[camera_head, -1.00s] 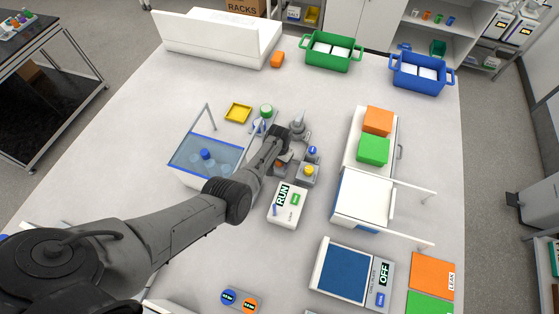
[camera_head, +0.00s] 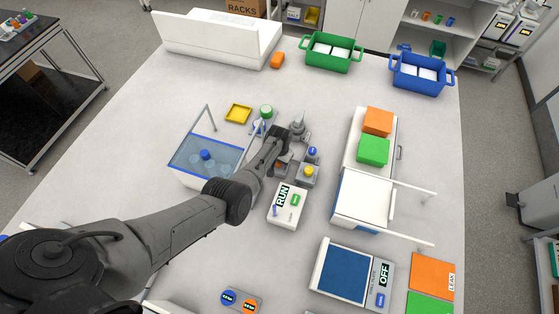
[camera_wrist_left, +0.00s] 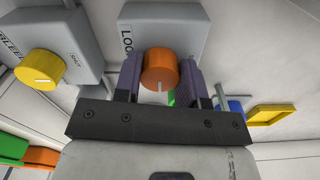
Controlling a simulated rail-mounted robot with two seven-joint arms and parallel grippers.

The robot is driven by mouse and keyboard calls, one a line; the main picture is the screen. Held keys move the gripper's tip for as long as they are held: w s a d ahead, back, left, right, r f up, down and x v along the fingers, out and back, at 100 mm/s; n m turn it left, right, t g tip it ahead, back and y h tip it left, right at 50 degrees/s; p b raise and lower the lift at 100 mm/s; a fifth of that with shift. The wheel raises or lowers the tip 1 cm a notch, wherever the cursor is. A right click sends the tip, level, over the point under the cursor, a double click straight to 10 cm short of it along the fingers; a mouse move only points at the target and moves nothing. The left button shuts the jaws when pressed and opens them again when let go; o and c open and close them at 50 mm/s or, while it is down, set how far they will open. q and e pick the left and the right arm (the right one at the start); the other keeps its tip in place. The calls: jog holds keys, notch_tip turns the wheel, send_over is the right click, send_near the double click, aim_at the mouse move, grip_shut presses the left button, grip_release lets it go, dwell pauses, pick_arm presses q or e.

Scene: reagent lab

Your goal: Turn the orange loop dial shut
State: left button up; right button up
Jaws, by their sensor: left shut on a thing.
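The orange loop dial (camera_wrist_left: 160,74) sits on the front of a grey box (camera_wrist_left: 185,22) with a partly hidden label beginning "LOO". A pale line on the dial's face points down in the left wrist view. My left gripper (camera_wrist_left: 159,84) is shut on the dial, with a finger on each side. In the head view my left gripper (camera_head: 281,160) is at the grey fixtures mid-table and largely hides the dial. My right gripper is not in view.
A yellow dial (camera_wrist_left: 40,68) on a neighbouring grey box, marked BLEED and SHUT, is close by; it also shows in the head view (camera_head: 309,171). A white box reading RUN (camera_head: 287,208) stands in front. A clear blue-rimmed tank (camera_head: 186,165) is to the left.

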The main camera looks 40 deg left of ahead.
pick_arm(q)
jog(key=n, duration=0.8)
jog(key=shift+n+p, duration=0.35)
jog(key=shift+n, duration=0.05)
jog(key=n, duration=0.4)
jog(key=shift+n, duration=2.5)
jog(key=o, duration=0.9)
jog(key=shift+w, duration=0.1)
